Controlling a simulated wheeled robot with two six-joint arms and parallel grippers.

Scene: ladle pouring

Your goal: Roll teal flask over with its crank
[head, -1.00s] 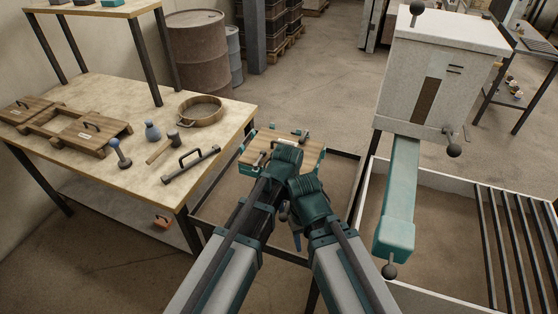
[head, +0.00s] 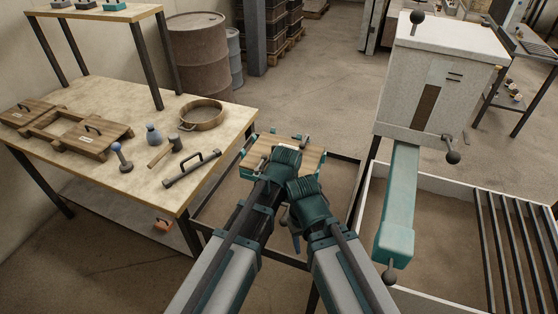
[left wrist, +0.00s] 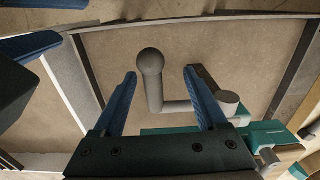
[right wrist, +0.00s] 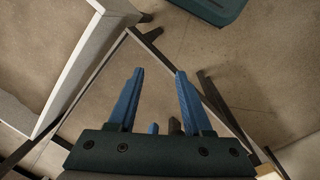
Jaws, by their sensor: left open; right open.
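The teal flask (head: 246,165), with wooden boards on its top, sits in a dark frame in the middle of the head view, partly hidden behind my arms. In the left wrist view its teal side (left wrist: 265,133) shows at the lower right. A grey crank (left wrist: 178,106) with a round knob reaches out from it. My left gripper (left wrist: 159,74) is open, with the knob and part of the crank showing between its blue fingers; contact cannot be told. My right gripper (right wrist: 158,74) is open and empty, over bare floor. Both gripper tips are mostly hidden in the head view.
A workbench (head: 60,160) with a hammer, a ring and other tools stands at left. At right are a pale furnace box (head: 440,75) with a teal spout (head: 400,200) and a white-walled pit (head: 450,180) with dark bars. Barrels (head: 200,55) stand behind.

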